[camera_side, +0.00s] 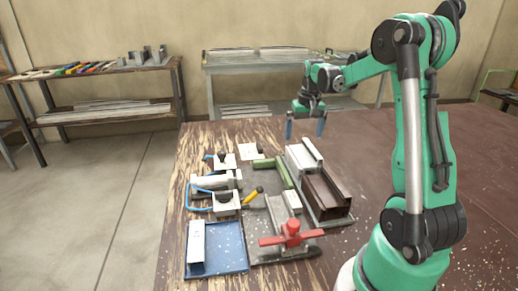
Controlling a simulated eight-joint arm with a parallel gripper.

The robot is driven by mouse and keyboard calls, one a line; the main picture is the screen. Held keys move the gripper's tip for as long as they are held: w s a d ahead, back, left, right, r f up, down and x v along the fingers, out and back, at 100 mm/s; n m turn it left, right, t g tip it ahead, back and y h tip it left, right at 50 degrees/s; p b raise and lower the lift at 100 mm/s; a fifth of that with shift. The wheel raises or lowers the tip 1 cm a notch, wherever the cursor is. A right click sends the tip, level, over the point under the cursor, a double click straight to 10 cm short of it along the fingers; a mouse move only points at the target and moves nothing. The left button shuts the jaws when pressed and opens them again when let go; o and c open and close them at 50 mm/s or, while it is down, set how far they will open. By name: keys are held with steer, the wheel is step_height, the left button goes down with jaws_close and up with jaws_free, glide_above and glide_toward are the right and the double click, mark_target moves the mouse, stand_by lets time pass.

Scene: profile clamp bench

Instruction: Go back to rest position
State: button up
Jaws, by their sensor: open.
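My gripper (305,128) hangs at the end of my green arm, above the far part of the worn wooden table (400,140). Its two blue-grey fingers point down and stand apart, with nothing between them. It is clear of the parts on the table, beyond and above the white and brown profiles. No rest position is marked in the view.
Nearer on the table are a brown profile (327,193), a white profile (304,155), a green profile (272,165), a red-handled clamp (291,234), a blue tray (230,262) and white blocks with a blue hose (198,208). Shelves (105,69) stand behind. The table's right side is clear.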

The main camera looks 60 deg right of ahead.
steer(key=w+a+r+n+t, duration=0.1)
steer(key=a+r+n, duration=0.1)
steer(key=a, duration=0.5)
steer(key=w+a+r+n+t, duration=0.1)
steer(key=a+r+n, duration=0.15)
steer(key=a, duration=0.45)
steer(key=s+a+n+t, duration=0.2)
steer(key=a, duration=0.5)
steer(key=s+a+f+n+t+y, duration=0.1)
steer(key=a+n+t, duration=0.1)
steer(key=a, duration=0.4)
steer(key=shift+s+a, duration=0.35)
steer(key=shift+s, duration=0.05)
